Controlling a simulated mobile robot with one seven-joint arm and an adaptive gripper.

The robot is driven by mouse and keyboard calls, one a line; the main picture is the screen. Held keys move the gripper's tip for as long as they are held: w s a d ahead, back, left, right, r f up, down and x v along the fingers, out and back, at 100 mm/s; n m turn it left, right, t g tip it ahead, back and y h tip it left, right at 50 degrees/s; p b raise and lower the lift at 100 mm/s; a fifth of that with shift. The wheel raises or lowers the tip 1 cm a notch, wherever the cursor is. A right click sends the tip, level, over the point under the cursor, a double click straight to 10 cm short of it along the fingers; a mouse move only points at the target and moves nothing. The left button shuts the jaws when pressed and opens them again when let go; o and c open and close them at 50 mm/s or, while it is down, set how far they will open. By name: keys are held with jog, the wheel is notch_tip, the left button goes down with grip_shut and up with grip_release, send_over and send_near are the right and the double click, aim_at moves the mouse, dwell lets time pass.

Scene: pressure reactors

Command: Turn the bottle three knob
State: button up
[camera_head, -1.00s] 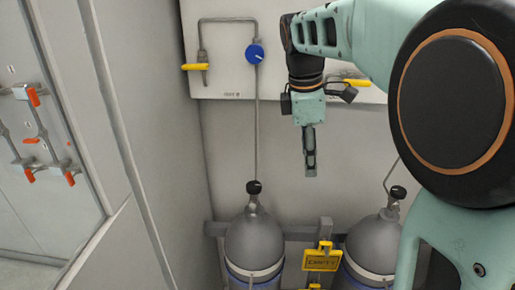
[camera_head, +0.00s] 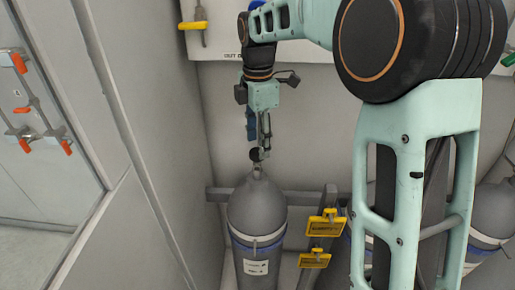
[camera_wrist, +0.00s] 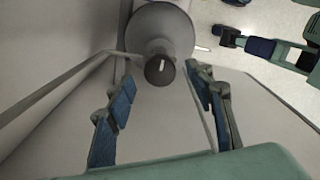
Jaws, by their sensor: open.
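A grey gas bottle (camera_head: 257,212) with a white label and a blue-and-white band stands upright against the wall. A small black knob (camera_head: 255,154) sits on its valve at the top. In the wrist view the round knob (camera_wrist: 160,70) shows in front of the bottle's grey shoulder (camera_wrist: 160,25), between and just beyond my fingertips. My gripper (camera_head: 261,146) points down at the knob. Its blue-padded fingers are spread apart in the wrist view (camera_wrist: 159,80), with nothing held. Whether a finger touches the knob I cannot tell. The label text is too small to read.
Another grey bottle (camera_head: 492,212) stands at the right, partly behind my arm. Yellow tags (camera_head: 325,225) hang on a post beside the near bottle. A rail (camera_head: 305,197) runs behind the bottles. A panel with orange-handled valves (camera_head: 25,134) is at the left.

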aim_at(257, 156)
jog(key=shift+f, duration=1.4)
jog(key=shift+c, duration=0.5)
jog(key=c, duration=1.1)
jog(key=shift+o, duration=0.2)
